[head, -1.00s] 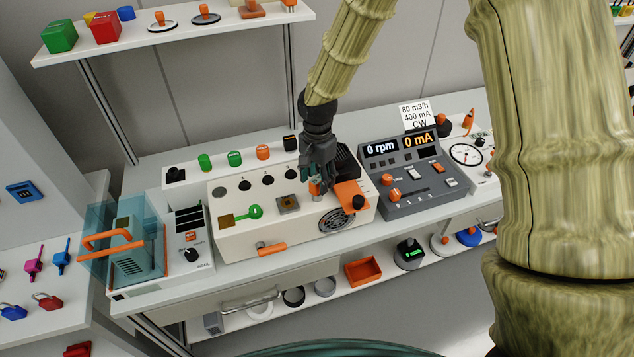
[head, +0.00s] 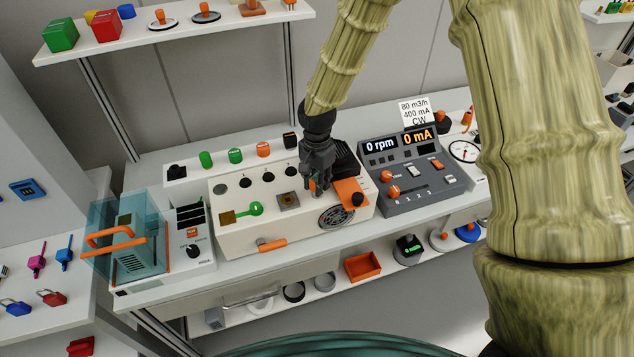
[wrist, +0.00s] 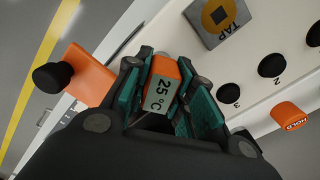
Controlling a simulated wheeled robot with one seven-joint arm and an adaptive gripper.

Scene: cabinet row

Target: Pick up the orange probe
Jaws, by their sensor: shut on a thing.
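The orange probe (wrist: 163,75), with a grey face reading "25 °C", sits between the two teal-padded fingers of my gripper (wrist: 165,100) in the wrist view. The fingers are closed on its sides. In the head view my gripper (head: 317,180) is over the right part of the white panel box (head: 240,237), and only a small orange bit of the probe shows there. The probe's lower end is hidden, so I cannot tell whether it touches the box.
An orange flap with a black knob (head: 357,199) and a round fan grille (head: 337,216) are close beside my gripper. A grey console (head: 412,175) stands to the right. A teal clear box (head: 127,240) is at the left. A shelf (head: 180,35) hangs behind.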

